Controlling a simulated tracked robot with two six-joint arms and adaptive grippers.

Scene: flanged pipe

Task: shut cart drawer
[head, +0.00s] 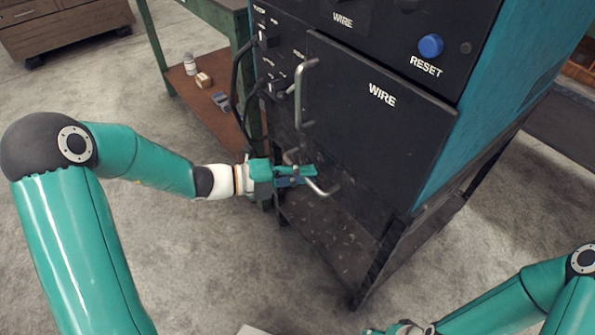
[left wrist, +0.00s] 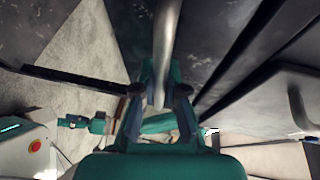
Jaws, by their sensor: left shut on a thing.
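The cart is a tall black cabinet (head: 375,125) with a teal side and "WIRE" and "RESET" labels. A bent metal handle (head: 322,191) sticks out low on its front, below the "WIRE" panel. My left gripper (head: 302,176) is shut on this handle. In the left wrist view the metal bar (left wrist: 165,45) runs between the two fingertips (left wrist: 160,92). I cannot tell how far the drawer is out; the arm and gripper hide part of the front. My right gripper (head: 400,329) is only partly in view at the bottom edge; its jaws are not clear.
Another metal handle (head: 303,92) stands upright on the "WIRE" panel. Dark cables (head: 240,85) hang on the cabinet's left. A green-framed table (head: 225,25) with small items on its lower shelf stands behind. The concrete floor (head: 230,270) before the cart is clear.

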